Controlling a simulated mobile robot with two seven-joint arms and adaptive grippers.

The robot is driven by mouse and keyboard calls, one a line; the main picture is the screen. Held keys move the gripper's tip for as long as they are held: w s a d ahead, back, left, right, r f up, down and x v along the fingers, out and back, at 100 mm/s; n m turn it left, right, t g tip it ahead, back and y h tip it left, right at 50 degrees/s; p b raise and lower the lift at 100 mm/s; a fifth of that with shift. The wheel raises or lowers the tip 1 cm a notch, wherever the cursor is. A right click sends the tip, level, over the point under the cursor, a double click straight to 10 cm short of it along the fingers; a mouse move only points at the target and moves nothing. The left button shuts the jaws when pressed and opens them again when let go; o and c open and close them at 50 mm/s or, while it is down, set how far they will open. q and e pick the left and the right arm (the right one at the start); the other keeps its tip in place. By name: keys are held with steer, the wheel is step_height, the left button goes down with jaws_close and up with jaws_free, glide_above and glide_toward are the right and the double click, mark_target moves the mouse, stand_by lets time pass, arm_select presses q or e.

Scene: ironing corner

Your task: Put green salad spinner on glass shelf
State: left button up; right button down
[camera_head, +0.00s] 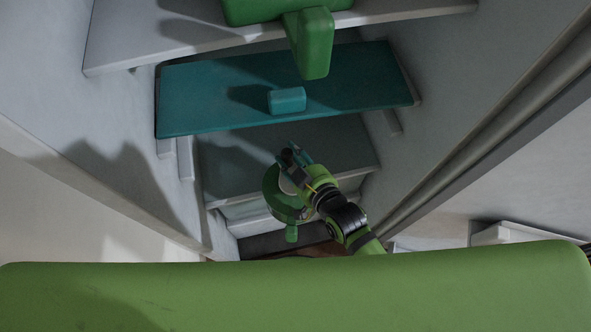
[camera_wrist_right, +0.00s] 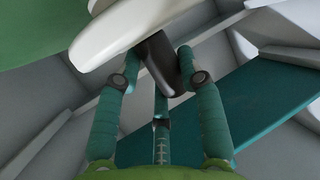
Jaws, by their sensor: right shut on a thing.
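The green salad spinner (camera_head: 278,207) is in my right gripper (camera_head: 293,160), low in front of the shelves in the head view. In the right wrist view, my right gripper (camera_wrist_right: 158,68) has its teal fingers closed around a dark knob by the spinner's pale part (camera_wrist_right: 110,32); its green body is at the upper left. The teal shelf (camera_head: 195,100), which looks like the glass shelf, is above and beyond the spinner in the head view. It also shows at the right of the right wrist view (camera_wrist_right: 265,112). My left gripper is out of view.
A small teal block (camera_head: 287,100) sits mid-shelf, with clear surface on both sides. A large green object (camera_head: 314,45) overhangs from the white upper shelf (camera_head: 120,40). A grey lower shelf (camera_head: 235,165) is bare. Pale walls flank the shelves.

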steer(key=w+a+f+b, duration=0.1)
steer(key=w+a+b, duration=0.1)
steer(key=w+b, duration=0.4)
steer(key=shift+w+f, duration=0.3)
steer(key=shift+w, duration=2)
steer(key=shift+a, duration=0.1)
steer(key=c, duration=0.7)
jaws_free()
steer(key=shift+f, duration=0.1)
